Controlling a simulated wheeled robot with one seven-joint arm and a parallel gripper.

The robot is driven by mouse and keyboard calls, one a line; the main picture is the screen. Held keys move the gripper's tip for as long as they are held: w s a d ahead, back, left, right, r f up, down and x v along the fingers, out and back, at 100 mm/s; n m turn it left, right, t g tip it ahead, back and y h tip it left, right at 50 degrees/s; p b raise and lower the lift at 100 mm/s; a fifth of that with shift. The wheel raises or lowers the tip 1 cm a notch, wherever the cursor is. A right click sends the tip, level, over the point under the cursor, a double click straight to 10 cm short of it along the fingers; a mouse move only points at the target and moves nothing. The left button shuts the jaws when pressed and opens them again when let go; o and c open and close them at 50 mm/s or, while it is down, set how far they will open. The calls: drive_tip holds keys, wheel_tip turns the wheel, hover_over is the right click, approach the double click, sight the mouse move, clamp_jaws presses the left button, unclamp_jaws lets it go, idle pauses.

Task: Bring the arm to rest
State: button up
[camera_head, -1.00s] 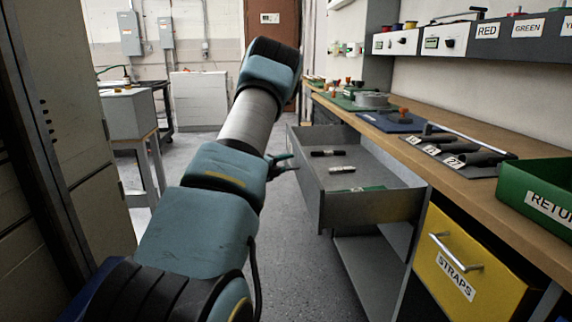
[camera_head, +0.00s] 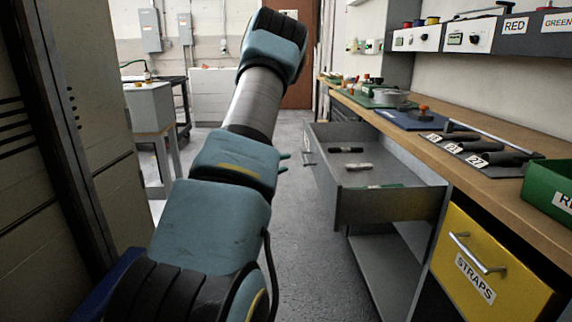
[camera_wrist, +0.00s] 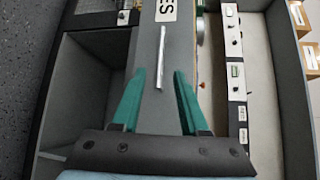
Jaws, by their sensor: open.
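My arm, in blue-grey covers with a bare metal tube, rises up the middle of the head view. Most of my gripper (camera_head: 284,162) is hidden behind the arm there; only green fingertips show, left of an open grey drawer (camera_head: 392,206). In the wrist view my gripper (camera_wrist: 159,73) has its two green fingers apart with nothing held between them. Behind the fingers is a grey panel with a long silver handle (camera_wrist: 161,58) and a partly cut-off white label.
The open drawer holds a few small marker-like items (camera_head: 347,150). Right are the wooden workbench (camera_head: 490,184), green bin (camera_head: 551,188) and yellow STRAPS drawer (camera_head: 490,260). A dark cabinet (camera_head: 95,130) stands close on the left. Floor (camera_head: 305,235) is clear between arm and drawer.

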drive_tip(key=s+a+r+n+g+y, duration=0.1)
drive_tip(key=s+a+n+y, duration=0.2)
drive_tip(key=n, duration=0.5)
drive_tip(key=s+a+n+g+y, duration=0.1)
drive_tip(key=s+n+g+y, duration=0.1)
drive_tip(key=s+n+y, duration=0.35)
drive_tip(key=s+d+n+g+y, duration=0.15)
drive_tip(key=s+n+g, duration=0.35)
drive_tip(key=s, duration=0.7)
drive_tip(key=s+d+n+g, duration=0.35)
drive_tip(key=s+n, duration=0.45)
drive_tip(key=s, duration=0.4)
wheel_tip(320, 180, up, 18)
drive_tip(key=w+p, duration=0.1)
drive_tip(key=p, duration=1.6)
drive_tip(key=shift+a+m+p, duration=0.35)
drive_tip(key=shift+p, duration=0.05)
drive_tip(key=shift+d+f, duration=0.1)
